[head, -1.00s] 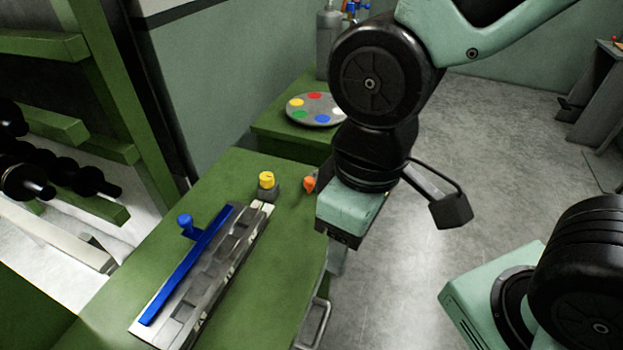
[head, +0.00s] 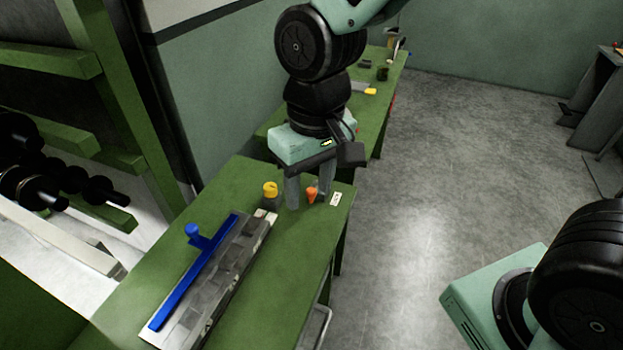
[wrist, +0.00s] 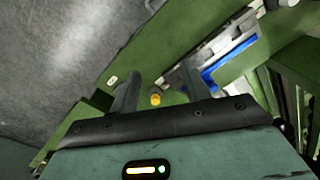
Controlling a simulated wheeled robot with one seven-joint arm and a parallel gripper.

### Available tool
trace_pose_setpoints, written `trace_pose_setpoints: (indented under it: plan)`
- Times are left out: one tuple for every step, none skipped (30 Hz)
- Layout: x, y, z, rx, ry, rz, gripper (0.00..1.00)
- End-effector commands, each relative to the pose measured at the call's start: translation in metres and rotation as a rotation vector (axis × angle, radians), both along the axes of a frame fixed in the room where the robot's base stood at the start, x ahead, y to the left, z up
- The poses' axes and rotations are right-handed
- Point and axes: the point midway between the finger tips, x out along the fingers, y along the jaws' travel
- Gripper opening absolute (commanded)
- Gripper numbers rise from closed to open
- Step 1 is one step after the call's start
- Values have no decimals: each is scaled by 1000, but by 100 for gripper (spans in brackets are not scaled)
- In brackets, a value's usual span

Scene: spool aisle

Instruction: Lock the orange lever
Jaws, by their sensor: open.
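The orange lever (head: 312,194) stands near the far right end of the green workbench (head: 262,285). My gripper (head: 309,201) points down above that end, its two fingers apart, and the lever shows between them in the head view. I cannot tell whether either finger touches it. A yellow knob (head: 270,189) on a dark base stands just left of the fingers. In the wrist view a yellow piece (wrist: 155,99) shows between the open fingers (wrist: 158,84); the orange lever is not clearly visible there.
A small white plate (head: 336,199) sits right of the lever. A second green bench (head: 375,125) stands behind.

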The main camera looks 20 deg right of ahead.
Motion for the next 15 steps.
trace_pose_setpoints:
  plan:
    - [30,-3,8,-4,11,-84,47]
    - [47,-6,7,-6,13,-135,47]
    - [69,-11,5,-13,16,-200,47]
    - [84,-16,3,-18,17,-248,47]
    - [99,-21,1,-23,18,-293,47]
    - [117,-28,-3,-31,18,-350,47]
    - [128,-34,-7,-37,18,-387,47]
    - [139,-39,-10,-42,17,-423,47]
    - [152,-46,-14,-50,16,-464,47]
    - [159,-51,-17,-55,15,-491,47]
    - [166,-55,-20,-59,13,-515,47]
    - [173,-60,-23,-64,12,-540,47]
    - [177,-63,-25,-67,11,-555,47]
    - [180,-65,-27,-70,10,-566,47]
    - [183,-67,-29,-73,9,-575,47]
